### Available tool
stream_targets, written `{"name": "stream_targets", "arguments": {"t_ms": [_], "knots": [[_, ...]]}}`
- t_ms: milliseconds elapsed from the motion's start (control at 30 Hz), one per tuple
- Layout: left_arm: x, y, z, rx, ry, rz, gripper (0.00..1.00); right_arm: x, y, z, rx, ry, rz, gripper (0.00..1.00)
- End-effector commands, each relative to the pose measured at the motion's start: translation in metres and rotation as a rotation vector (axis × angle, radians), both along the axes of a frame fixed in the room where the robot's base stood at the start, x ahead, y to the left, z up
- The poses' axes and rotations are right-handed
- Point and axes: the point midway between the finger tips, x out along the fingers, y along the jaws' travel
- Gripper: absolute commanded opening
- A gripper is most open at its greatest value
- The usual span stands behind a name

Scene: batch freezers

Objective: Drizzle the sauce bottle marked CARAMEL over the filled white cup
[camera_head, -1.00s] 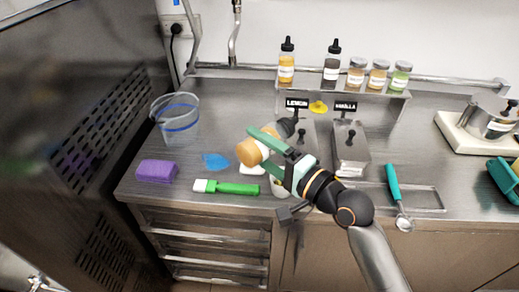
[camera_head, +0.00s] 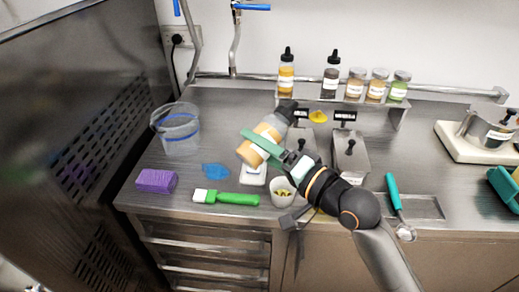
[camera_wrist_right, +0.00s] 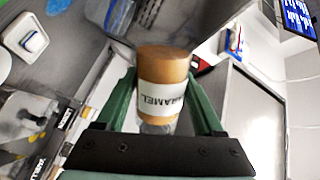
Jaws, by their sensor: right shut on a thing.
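The sauce bottle (camera_head: 267,136), amber with a white label and dark cap, is held in my right gripper (camera_head: 264,146). It is tilted, its cap toward the upper right and its base toward the lower left. In the right wrist view the bottle (camera_wrist_right: 163,70) sits between the green fingers of the gripper (camera_wrist_right: 163,100), and its label reads CARAMEL upside down. The white cup (camera_head: 283,201) stands on the counter below the gripper, with yellowish contents showing at its top. The bottle is above and left of the cup in the picture. My left gripper is out of view.
A white device (camera_head: 253,178) sits left of the cup. A green brush (camera_head: 232,198), blue patch (camera_head: 215,170), purple block (camera_head: 156,181) and clear container (camera_head: 180,135) lie further left. Metal bins (camera_head: 350,160) and a bottle shelf (camera_head: 335,100) stand behind. A teal-handled scoop (camera_head: 394,192) is right.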

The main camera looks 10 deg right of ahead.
Motion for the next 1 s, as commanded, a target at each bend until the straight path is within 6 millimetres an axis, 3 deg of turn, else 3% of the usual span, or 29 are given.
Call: {"name": "stream_targets", "arguments": {"t_ms": [333, 800, 1000], "knots": [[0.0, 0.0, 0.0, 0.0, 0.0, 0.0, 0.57, 0.0, 0.0, 0.003, -0.018, -0.016, 0.0, 0.03], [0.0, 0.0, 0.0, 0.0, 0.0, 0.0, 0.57, 0.0, 0.0, 0.025, -0.299, -0.216, -0.001, 0.03], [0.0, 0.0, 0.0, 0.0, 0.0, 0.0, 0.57, 0.0, 0.0, 0.027, -0.331, -0.238, -0.001, 0.03]]}}
